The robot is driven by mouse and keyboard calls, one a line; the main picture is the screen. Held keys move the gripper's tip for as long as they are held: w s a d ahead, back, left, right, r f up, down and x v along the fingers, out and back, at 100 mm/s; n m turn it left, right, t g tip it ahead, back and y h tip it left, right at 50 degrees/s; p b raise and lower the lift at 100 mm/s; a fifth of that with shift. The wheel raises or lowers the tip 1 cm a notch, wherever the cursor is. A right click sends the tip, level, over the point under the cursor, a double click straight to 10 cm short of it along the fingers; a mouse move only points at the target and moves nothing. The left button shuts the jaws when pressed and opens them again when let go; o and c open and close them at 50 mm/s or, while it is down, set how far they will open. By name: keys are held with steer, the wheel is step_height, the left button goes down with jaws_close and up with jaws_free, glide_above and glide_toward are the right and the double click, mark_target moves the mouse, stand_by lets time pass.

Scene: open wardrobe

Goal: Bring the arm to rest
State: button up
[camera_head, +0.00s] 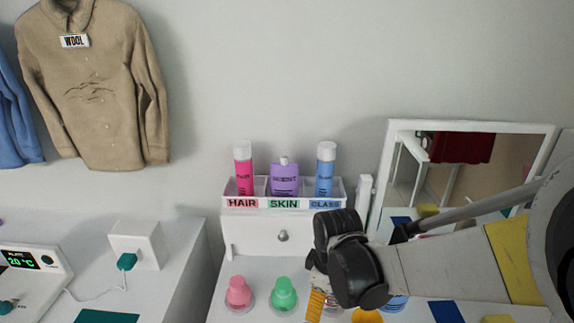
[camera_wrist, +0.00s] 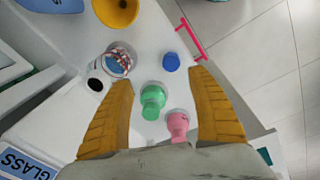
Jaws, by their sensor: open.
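My gripper (camera_head: 318,304) hangs over the white tabletop in front of the small drawer box, its yellow ribbed fingers pointing down. In the wrist view, my gripper (camera_wrist: 161,82) is open, with its fingers spread wide and nothing held between them. A green rounded item (camera_wrist: 153,99) and a pink one (camera_wrist: 178,124) stand on the tabletop below, showing between the fingers. They also appear in the head view as the green item (camera_head: 283,295) and the pink item (camera_head: 238,292), left of my gripper. My arm reaches in from the right.
A rack (camera_head: 284,203) labelled HAIR, SKIN and GLASS holds a pink, a purple and a blue bottle. A mirror (camera_head: 396,150) stands right, behind my arm. A cup (camera_wrist: 117,63), blue cap (camera_wrist: 171,62) and yellow bowl (camera_wrist: 116,10) lie nearby. A tan jacket (camera_head: 95,90) hangs left.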

steer(key=s+d+r+m+t, duration=0.5)
steer(key=s+d+r+m, duration=0.5)
steer(key=r+m, duration=0.2)
steer(key=shift+s+d+r+t, duration=0.3)
steer(key=shift+r+t, duration=0.1)
steer(key=shift+r, duration=0.45)
